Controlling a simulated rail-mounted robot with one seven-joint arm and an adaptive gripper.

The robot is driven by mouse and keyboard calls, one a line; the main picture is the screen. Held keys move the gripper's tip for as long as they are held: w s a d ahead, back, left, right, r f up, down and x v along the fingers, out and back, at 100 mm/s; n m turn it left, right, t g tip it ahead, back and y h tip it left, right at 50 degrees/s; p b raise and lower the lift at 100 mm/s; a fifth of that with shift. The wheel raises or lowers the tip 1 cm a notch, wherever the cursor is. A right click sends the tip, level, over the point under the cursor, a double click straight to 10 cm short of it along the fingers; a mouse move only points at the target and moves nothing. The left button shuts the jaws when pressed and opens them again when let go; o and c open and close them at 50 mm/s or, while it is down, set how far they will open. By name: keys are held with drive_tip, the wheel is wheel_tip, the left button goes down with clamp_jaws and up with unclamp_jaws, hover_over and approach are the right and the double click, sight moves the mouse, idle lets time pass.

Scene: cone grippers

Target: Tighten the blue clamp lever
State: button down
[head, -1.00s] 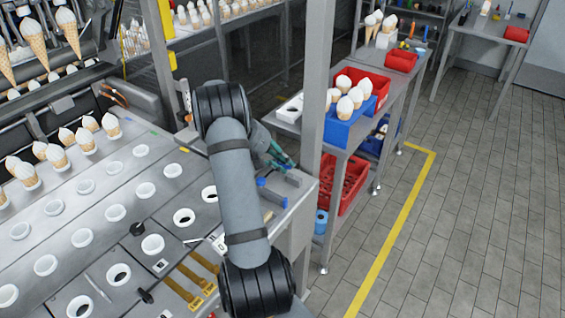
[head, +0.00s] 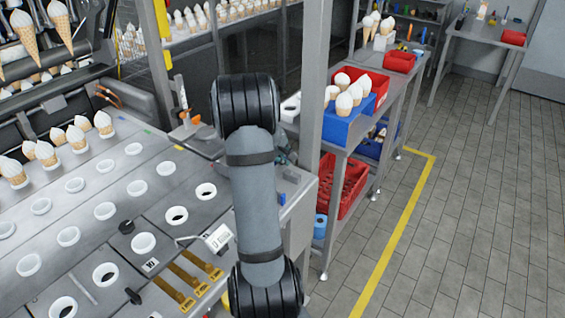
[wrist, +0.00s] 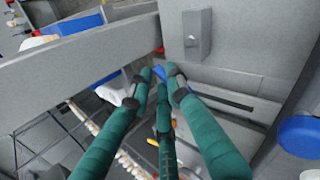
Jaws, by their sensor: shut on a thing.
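My gripper (wrist: 160,80) shows in the wrist view with its teal fingers drawn together at the tips. A small blue piece, seemingly the blue clamp lever (wrist: 158,72), shows between and just beyond the fingertips, beside a grey metal block. The fingers hide most of it. In the head view my arm covers most of the gripper; only a bit of teal (head: 283,150) shows behind it. A small blue part (head: 282,199) shows at the machine's right edge, just right of my arm; I cannot tell whether it is the lever.
A grey plate (wrist: 80,65) crosses the wrist view close to the fingers, and a large blue round part (wrist: 300,135) is at its right. A steel post (head: 325,100) and a shelf with blue bin (head: 340,125) stand right of my arm. The floor beyond is clear.

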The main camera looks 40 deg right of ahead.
drive_tip(key=n+t, duration=0.1)
drive_tip(key=n+y, duration=0.1)
drive_tip(key=shift+w+d+n+t, duration=0.15)
drive_tip(key=shift+d+n+t, duration=0.25)
drive_tip(key=n+p, duration=0.1)
drive_tip(key=n+t+y+p, duration=0.1)
drive_tip(key=shift+w+d+r+n, duration=0.15)
drive_tip(key=shift+w+d+n, duration=0.05)
drive_tip(key=shift+w+n, duration=0.2)
drive_tip(key=n+y+p, duration=0.1)
drive_tip(key=n+t+y+p, duration=0.1)
drive_tip(key=n+p, duration=0.1)
drive_tip(key=shift+w+d+t, duration=0.15)
drive_tip(key=shift+w+t, duration=0.15)
drive_tip(key=shift+w, duration=0.1)
drive_tip(key=shift+w+n+t+y+p, duration=0.35)
drive_tip(key=shift+n+y+p, duration=0.35)
drive_tip(key=shift+n+p, duration=0.55)
drive_tip(key=shift+f, duration=0.2)
drive_tip(key=c, duration=1.6)
unclamp_jaws()
drive_tip(key=shift+w, duration=0.1)
drive_tip(key=shift+r, duration=0.1)
